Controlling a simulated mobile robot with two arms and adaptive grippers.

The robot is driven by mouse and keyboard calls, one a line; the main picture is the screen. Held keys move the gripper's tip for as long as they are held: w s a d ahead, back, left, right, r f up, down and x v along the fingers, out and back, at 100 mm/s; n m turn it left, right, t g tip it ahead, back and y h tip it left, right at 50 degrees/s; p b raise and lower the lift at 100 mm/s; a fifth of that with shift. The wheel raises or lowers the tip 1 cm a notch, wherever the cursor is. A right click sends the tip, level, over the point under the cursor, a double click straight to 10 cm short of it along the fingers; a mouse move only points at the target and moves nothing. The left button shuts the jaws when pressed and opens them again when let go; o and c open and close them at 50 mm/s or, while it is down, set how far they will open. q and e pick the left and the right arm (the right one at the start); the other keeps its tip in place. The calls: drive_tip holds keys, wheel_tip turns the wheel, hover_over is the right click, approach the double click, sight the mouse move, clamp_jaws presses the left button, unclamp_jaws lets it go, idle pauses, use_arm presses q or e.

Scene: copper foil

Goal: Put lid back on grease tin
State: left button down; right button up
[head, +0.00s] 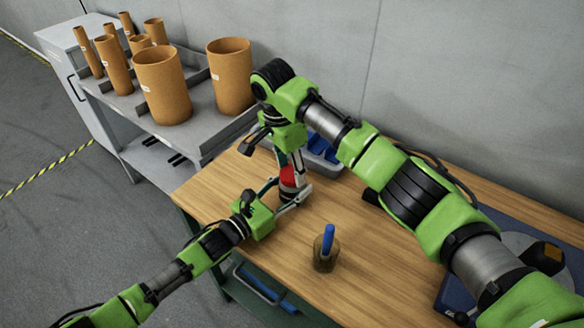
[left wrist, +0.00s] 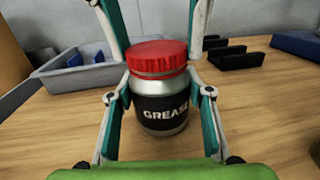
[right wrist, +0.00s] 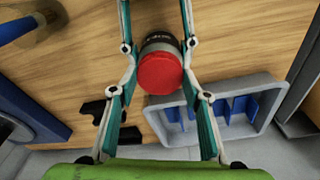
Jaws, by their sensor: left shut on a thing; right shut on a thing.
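The grease tin (left wrist: 160,110) is a silvery jar with a black "GREASE" label, upright on the wooden table. Its red lid (left wrist: 162,57) sits on top, looking level; I cannot tell if it is fully seated. My left gripper (head: 294,200) comes in low from the side and is shut on the tin body. My right gripper (head: 291,168) comes from above and is shut on the lid, its fingers on both sides. The lid also shows between the fingers in the right wrist view (right wrist: 160,73). In the head view the grippers partly hide the tin.
A jar with a blue-handled brush (head: 325,252) stands on the table near the front. A grey bin with blue dividers (head: 322,148) is behind the tin. Brown tubes (head: 162,85) stand on a side shelf. A blue machine (head: 462,292) is at right.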

drive_tip(key=m, duration=0.5)
drive_tip(key=shift+a+m+g, duration=0.15)
drive_tip(key=shift+m+g, duration=0.15)
drive_tip(key=shift+g, duration=0.1)
drive_tip(key=m, duration=0.2)
drive_tip(key=shift+w+m, duration=0.1)
drive_tip(key=shift+m, duration=0.2)
drive_tip(key=m+g, duration=0.1)
drive_tip(key=m, duration=0.3)
drive_tip(key=shift+w+m, duration=0.1)
drive_tip(key=shift+m, duration=0.2)
drive_tip(key=m, duration=0.4)
drive_tip(key=shift+w+d+g, duration=0.1)
drive_tip(key=shift+d+g, duration=0.1)
drive_tip(key=shift+g, duration=0.1)
drive_tip(key=o, duration=0.7)
drive_tip(key=shift+c, duration=0.2)
